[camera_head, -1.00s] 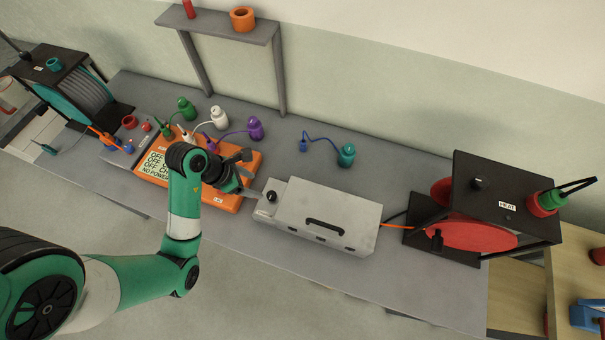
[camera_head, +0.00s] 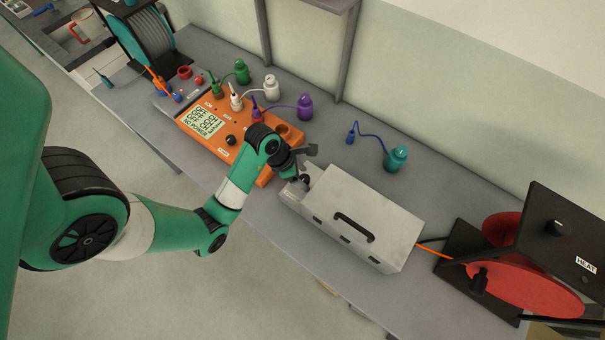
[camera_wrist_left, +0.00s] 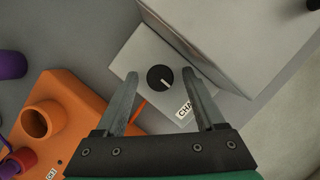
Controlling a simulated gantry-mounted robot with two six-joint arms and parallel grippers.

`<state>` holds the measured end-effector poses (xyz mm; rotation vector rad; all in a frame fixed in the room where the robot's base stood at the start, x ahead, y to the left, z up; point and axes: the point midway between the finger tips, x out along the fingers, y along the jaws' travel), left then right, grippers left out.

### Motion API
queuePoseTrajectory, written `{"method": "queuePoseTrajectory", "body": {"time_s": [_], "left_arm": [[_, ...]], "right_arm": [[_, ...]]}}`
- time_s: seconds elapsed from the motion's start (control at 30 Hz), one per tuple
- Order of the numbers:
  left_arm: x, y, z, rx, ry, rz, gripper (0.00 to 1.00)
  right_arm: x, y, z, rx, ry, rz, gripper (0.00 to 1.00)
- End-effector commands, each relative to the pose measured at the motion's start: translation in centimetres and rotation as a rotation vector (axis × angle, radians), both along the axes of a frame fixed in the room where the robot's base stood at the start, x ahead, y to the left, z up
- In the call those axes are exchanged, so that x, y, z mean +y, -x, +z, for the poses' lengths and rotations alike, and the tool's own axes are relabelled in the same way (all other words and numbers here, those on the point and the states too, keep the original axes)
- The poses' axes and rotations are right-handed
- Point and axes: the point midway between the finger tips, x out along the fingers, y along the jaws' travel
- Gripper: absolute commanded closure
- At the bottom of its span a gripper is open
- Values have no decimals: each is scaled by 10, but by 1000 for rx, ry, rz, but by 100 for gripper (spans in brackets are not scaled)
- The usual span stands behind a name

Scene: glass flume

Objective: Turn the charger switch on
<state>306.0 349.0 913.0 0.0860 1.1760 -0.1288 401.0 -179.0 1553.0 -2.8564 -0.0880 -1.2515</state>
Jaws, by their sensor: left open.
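The charger is a light grey box (camera_head: 375,207) with a black handle, right of centre in the head view. Its switch, a round black knob (camera_wrist_left: 160,78) with a white pointer line, sits on a low ledge at the box's end, beside a partly hidden label starting "CHA". My left gripper (camera_head: 306,165) is over that ledge, and the knob is mostly hidden behind it in the head view. In the left wrist view the open fingers (camera_wrist_left: 163,88) point toward the knob, one on each side of it in the picture. I cannot tell whether they touch it. My right gripper is not in view.
An orange meter (camera_head: 212,132) reading "NO POWER" lies left of the charger. Several coloured plugs stand behind it. A teal plug (camera_head: 396,158) on a blue lead stands behind the charger. A red reel (camera_head: 520,285) in a black frame labelled HEAT is at the right.

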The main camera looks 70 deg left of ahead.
Motion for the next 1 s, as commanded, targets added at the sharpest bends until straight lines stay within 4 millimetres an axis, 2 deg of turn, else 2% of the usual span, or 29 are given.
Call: {"method": "queuePoseTrajectory", "body": {"time_s": [0.17, 0.5, 0.57, 0.83, 1.0], "left_arm": [[0, 0, 1, 0, 0, 0, 29], [0, 0, 1, 0, 0, 0, 90], [0, 0, 1, 0, 0, 0, 100], [0, 0, 2, 0, 1, -9, 100], [0, 0, 4, 1, 2, -52, 100]], "right_arm": [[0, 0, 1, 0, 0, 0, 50], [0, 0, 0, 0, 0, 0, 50], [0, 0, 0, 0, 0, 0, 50], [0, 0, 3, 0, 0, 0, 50], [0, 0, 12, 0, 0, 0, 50]]}}
